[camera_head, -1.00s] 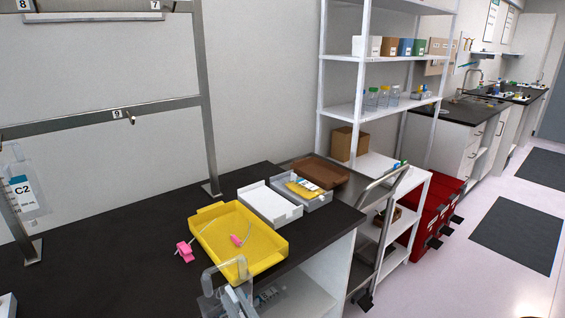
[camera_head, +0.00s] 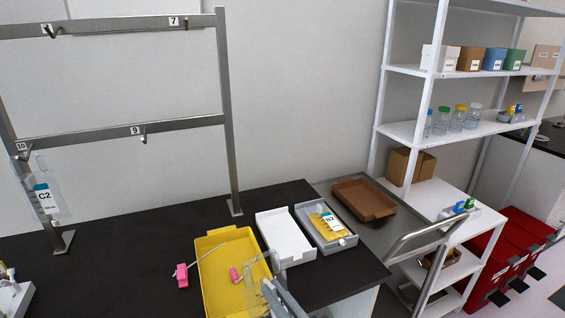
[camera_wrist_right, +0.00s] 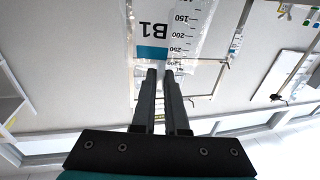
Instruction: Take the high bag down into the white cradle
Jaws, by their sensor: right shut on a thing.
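My right gripper (camera_head: 284,296) shows at the bottom edge of the head view. In the right wrist view its fingers (camera_wrist_right: 162,75) are shut on a clear bag labelled B1 (camera_wrist_right: 158,30), with a blue band and a printed scale. In the head view a see-through shape beside the gripper looks like this bag (camera_head: 265,302), partly cut off by the frame. A white shallow tray (camera_head: 284,238), possibly the white cradle, lies empty on the black bench. My left gripper is not in view.
A yellow tray (camera_head: 212,275) with pink-ended items stands left of the white tray. A grey tray (camera_head: 345,240) holds a yellow bag labelled B2. A clear C2 bag (camera_head: 45,198) hangs on a metal rack (camera_head: 228,150). A brown tray (camera_head: 365,200) is at the right.

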